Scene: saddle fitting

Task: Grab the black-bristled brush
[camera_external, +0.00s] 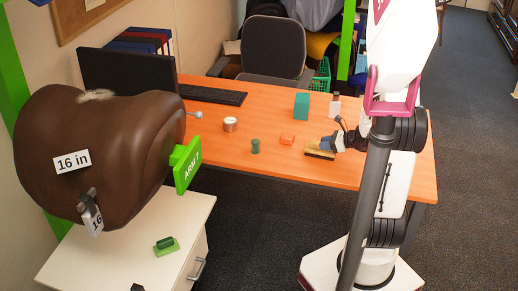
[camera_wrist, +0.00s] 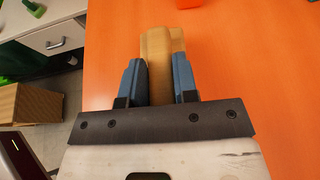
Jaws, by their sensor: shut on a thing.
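The brush (camera_external: 318,154) is at the orange desk's front edge, with a yellowish wooden body and a dark part. The bristles are hidden in the wrist view. I cannot tell whether the brush touches the desk.
On the desk (camera_external: 225,165) are an orange block (camera_external: 287,139), a dark green spool-like piece (camera_external: 255,146), a round tin (camera_external: 230,124) and a teal box (camera_external: 301,106). A brown saddle (camera_external: 120,120) stands left. A green item (camera_external: 166,246) lies on the white cabinet (camera_external: 125,235).

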